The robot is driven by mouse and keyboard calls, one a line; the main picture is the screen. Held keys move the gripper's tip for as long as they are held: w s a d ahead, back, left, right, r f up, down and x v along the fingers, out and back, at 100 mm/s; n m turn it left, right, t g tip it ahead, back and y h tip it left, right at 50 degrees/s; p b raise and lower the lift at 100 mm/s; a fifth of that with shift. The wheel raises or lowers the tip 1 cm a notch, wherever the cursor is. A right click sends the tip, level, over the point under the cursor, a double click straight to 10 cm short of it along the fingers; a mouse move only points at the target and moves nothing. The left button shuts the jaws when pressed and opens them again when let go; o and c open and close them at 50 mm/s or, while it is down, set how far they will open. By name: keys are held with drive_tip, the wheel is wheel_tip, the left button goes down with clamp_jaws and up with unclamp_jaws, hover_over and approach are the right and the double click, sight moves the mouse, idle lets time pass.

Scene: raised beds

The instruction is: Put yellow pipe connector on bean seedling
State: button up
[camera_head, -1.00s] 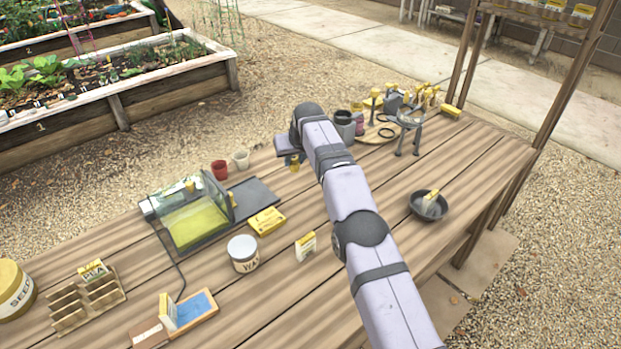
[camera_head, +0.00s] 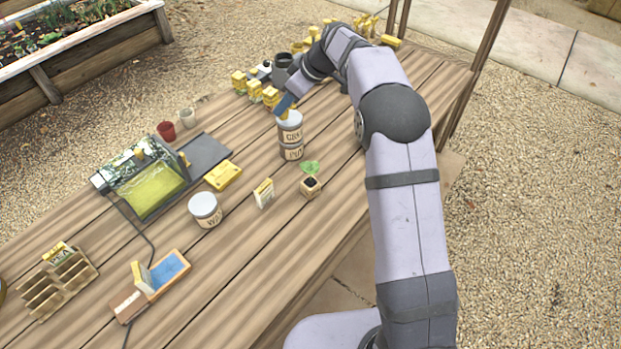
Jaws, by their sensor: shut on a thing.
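My gripper (camera_head: 284,107) points down and left at the far end of my arm. It is shut on a small yellow piece, which looks like the yellow pipe connector (camera_head: 281,112); little of it shows. The gripper is just above or behind the upper of two stacked cans; I cannot tell whether they touch. The bean seedling (camera_head: 310,167) has green leaves and stands in a small brown pot (camera_head: 311,187), nearer than the cans and apart from my gripper.
The two stacked cans (camera_head: 292,151) stand between my gripper and the seedling. A white jar (camera_head: 205,210), a seed packet (camera_head: 264,193) and a yellow box (camera_head: 223,175) are to the left. Yellow items (camera_head: 255,90) stand behind.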

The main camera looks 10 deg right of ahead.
drive_tip(key=s+d+f+n+g+y+p, duration=0.15)
drive_tip(key=s+d+n, duration=0.35)
drive_tip(key=s, duration=0.9)
drive_tip(key=p, duration=0.3)
hover_over(315, 183)
drive_tip(key=shift+m+g+h, duration=0.25)
drive_tip(key=shift+m+g, duration=0.05)
drive_tip(key=shift+g, duration=0.15)
drive_tip(key=shift+f, duration=4.8)
drive_tip(key=shift+f, duration=0.15)
drive_tip(key=o, duration=1)
